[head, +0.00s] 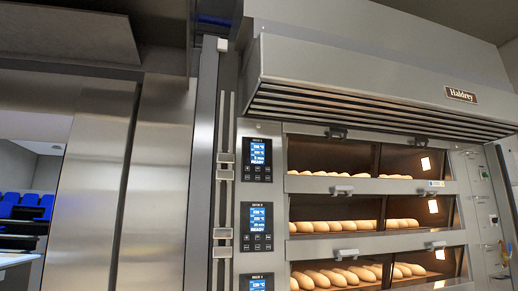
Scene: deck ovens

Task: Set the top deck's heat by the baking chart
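The deck oven stands at the centre and right. Its top control panel (257,159) has a lit blue display with small °C lines and the word READY, and buttons below. The temperature figures are too small to read surely. The top deck (330,157) is behind a glass front, with loaves (330,174) along its lower edge. A second panel (257,227) sits below the first, and a third (257,282) is cut off by the bottom edge. I see no baking chart. Neither of my grippers is in view.
A steel hood (370,85) with a Haldrey plate juts out above the decks. Door handles (342,189) stick out from the fronts. Metal blocks (224,166) sit on a vertical rail left of the panels. Blue seats or crates (30,203) show far left.

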